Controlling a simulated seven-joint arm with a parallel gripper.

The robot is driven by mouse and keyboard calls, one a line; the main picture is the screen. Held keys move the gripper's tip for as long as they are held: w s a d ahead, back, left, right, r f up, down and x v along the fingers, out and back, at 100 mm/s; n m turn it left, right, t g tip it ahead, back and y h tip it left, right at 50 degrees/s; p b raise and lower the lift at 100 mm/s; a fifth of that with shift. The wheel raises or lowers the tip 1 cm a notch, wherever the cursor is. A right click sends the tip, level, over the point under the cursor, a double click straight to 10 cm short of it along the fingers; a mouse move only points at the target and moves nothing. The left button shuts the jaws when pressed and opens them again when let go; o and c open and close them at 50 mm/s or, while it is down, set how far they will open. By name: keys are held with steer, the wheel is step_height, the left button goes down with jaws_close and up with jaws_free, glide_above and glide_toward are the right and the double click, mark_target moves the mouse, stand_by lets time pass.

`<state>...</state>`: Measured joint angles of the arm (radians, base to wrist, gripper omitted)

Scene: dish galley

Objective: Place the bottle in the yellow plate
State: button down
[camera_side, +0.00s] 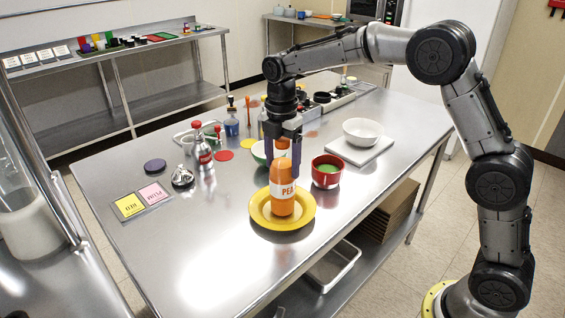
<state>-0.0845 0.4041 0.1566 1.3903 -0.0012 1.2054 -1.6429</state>
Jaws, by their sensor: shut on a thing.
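An orange bottle (282,190) with a white label stands upright over the middle of the yellow plate (262,217). Its lower end appears to be at the plate's surface, but I cannot tell whether it touches. My gripper (283,150) points down from above and is shut on the bottle's upper part. The fingers hide part of the bottle's top. The plate lies near the front edge of the steel table.
A red bowl (327,174) with green contents stands close on the right. A white bowl (362,131) sits on a white board behind it. A red-labelled bottle (203,153) and a dark round lid (155,166) are to the left. The table's left front is clear.

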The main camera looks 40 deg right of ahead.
mark_target(282, 138)
steer(key=shift+f, duration=0.2)
jaws_free()
steer(key=shift+f, duration=0.1)
step_height(282, 138, up, 12)
steer(key=shift+w+f, duration=0.1)
steer(key=shift+f, duration=0.1)
steer(key=shift+r, duration=0.4)
